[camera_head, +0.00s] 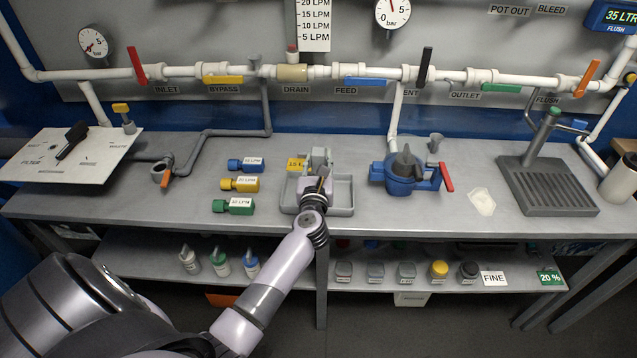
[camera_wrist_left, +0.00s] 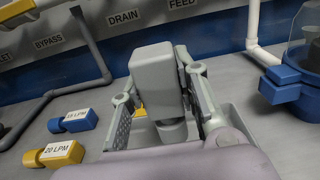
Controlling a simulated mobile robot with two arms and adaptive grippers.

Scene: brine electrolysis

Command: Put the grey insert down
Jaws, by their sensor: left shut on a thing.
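The grey insert (camera_head: 320,157) is a blocky piece with a narrower round lower end; it is large in the left wrist view (camera_wrist_left: 154,72). My left gripper (camera_head: 316,183) is shut on it, with one finger on each side in the left wrist view (camera_wrist_left: 163,105). The insert is upright over a shallow grey tray (camera_head: 344,210) on the bench. I cannot tell whether its lower end touches the tray floor, as my gripper and wrist hide part of it. My right gripper is not in view.
Blue (camera_head: 247,165), yellow (camera_head: 241,184) and green (camera_head: 235,206) labelled cartridges lie left of the tray. A yellow labelled piece (camera_head: 294,164) is just behind it. A blue housing (camera_head: 400,186) with a red handle stands to the right. Bench between tray and housing is clear.

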